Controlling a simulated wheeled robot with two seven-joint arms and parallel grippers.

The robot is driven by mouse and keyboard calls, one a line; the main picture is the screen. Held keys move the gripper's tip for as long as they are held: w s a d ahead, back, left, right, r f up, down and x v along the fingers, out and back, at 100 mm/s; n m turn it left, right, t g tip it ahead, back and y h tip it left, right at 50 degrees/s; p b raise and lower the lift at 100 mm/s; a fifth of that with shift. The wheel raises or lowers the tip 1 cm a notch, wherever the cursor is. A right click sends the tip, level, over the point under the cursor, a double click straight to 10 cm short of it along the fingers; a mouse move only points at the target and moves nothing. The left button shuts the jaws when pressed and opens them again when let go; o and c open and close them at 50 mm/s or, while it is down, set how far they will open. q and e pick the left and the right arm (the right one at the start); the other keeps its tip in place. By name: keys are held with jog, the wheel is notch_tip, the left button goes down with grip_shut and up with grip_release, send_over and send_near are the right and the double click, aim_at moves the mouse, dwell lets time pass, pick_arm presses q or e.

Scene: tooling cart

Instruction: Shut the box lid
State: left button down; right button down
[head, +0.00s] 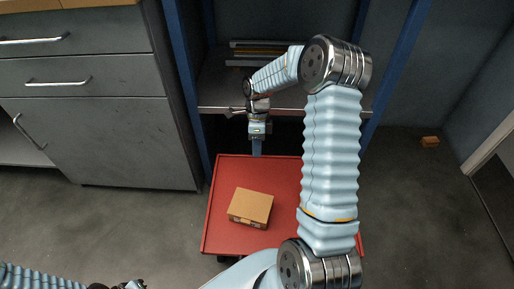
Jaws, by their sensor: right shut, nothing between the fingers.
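A small brown cardboard box (250,207) sits on the red top of the tooling cart (222,232), left of its middle. Its top looks flat and covered; at this size I cannot tell whether the lid is fully down. My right gripper (257,150) is shut and empty, pointing down near the cart's back edge. It is behind the box and apart from it in the picture. My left gripper (135,285) shows only in part at the bottom edge, left of the cart, and its jaws cannot be made out.
Grey drawer cabinets (90,120) stand at the left. A blue-framed shelf (215,90) with long items on it is behind the cart. My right arm covers the cart's right side. A small orange-brown block (430,141) lies on the floor at the right.

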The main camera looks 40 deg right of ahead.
jog(key=c, duration=1.8)
grip_release()
jog(key=shift+c, duration=0.2)
jog(key=o, duration=0.5)
jog(key=shift+o, duration=0.2)
jog(key=shift+r, duration=0.1)
jog(key=p+v, duration=0.1)
jog(key=v, duration=1.2)
jog(key=shift+r+p, duration=0.35)
